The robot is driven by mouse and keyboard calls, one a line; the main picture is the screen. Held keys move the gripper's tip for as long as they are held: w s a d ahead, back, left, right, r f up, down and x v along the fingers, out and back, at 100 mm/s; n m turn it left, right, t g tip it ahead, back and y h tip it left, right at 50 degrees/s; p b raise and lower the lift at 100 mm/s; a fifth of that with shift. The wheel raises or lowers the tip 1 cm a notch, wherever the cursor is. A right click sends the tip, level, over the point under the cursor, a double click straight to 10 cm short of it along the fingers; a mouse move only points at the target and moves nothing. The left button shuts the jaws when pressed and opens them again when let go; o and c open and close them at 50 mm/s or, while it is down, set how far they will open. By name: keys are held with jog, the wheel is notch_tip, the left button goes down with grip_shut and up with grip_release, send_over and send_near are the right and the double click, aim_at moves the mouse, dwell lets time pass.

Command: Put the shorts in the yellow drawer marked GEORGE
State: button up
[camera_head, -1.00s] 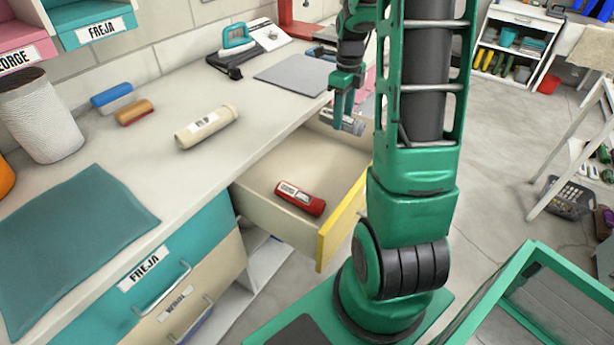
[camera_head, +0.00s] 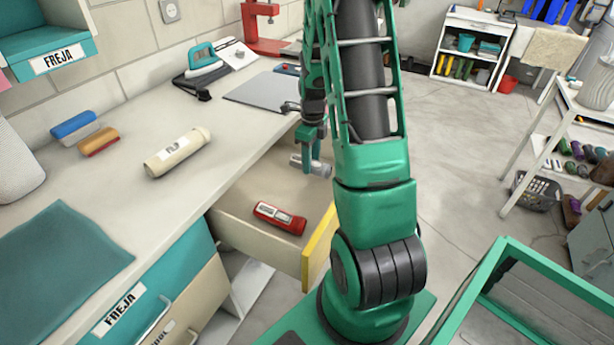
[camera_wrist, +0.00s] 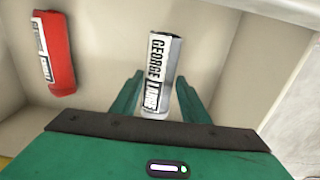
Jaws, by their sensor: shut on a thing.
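A grey rolled garment (camera_wrist: 160,75) with a white label reading GEORGE LARGE is between my fingers in the wrist view. It also shows as a small pale roll in the head view (camera_head: 322,169). My gripper (camera_wrist: 160,95) is shut on it, pointing down at the far end of the open drawer (camera_head: 320,246) with the yellow front. The fingers show in the head view too (camera_head: 312,160), partly hidden by my arm. No name is visible on the drawer front. I cannot tell whether the roll touches the drawer floor.
A red labelled roll (camera_head: 280,217) lies in the drawer, also seen in the wrist view (camera_wrist: 54,55). The counter (camera_head: 120,190) beside it holds a cream roll (camera_head: 178,153) and a teal cloth (camera_head: 55,262). A green-framed bin (camera_head: 455,315) stands at front right.

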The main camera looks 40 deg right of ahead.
jog(key=shift+f, duration=2.4)
jog(key=o, duration=1.1)
jog(key=shift+f, duration=0.1)
jog(key=shift+o, duration=0.2)
